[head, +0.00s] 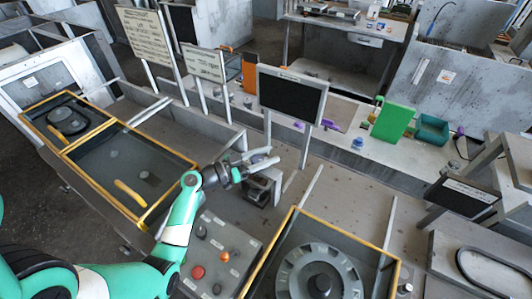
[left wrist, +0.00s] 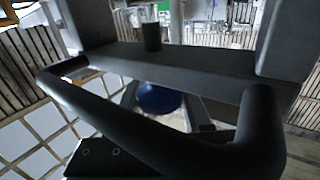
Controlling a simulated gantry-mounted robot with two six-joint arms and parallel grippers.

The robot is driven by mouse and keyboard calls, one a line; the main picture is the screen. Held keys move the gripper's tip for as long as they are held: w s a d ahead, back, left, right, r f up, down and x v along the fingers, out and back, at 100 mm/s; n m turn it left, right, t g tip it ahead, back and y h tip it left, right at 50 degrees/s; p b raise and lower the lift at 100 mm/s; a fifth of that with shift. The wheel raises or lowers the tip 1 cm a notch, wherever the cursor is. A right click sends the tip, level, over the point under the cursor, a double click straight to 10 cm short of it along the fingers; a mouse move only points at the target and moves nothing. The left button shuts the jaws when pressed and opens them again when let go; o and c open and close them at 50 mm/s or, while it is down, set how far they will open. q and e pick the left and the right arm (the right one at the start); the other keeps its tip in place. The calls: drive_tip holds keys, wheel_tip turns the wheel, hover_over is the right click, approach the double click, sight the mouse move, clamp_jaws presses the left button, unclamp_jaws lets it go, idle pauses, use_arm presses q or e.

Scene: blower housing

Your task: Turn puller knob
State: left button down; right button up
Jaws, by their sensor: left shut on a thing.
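My left arm reaches in from the left in the head view. Its gripper (head: 244,172) is at a small dark device (head: 262,187) on the grey bench, and its fingers hide part of the device's top. In the left wrist view a round blue knob (left wrist: 158,98) sits between two grey fingers (left wrist: 163,108), which are shut on it. The knob cannot be made out in the head view. My right gripper is not in view.
A control panel with a red button (head: 198,272) lies below the gripper. A yellow-edged case with a round housing (head: 320,276) stands at the lower right, and a yellow-edged bin (head: 122,170) at the left. A black sign (head: 291,96) stands behind the device.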

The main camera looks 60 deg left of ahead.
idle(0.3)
use_arm(q)
drive_tip(key=shift+c, duration=1.8)
unclamp_jaws()
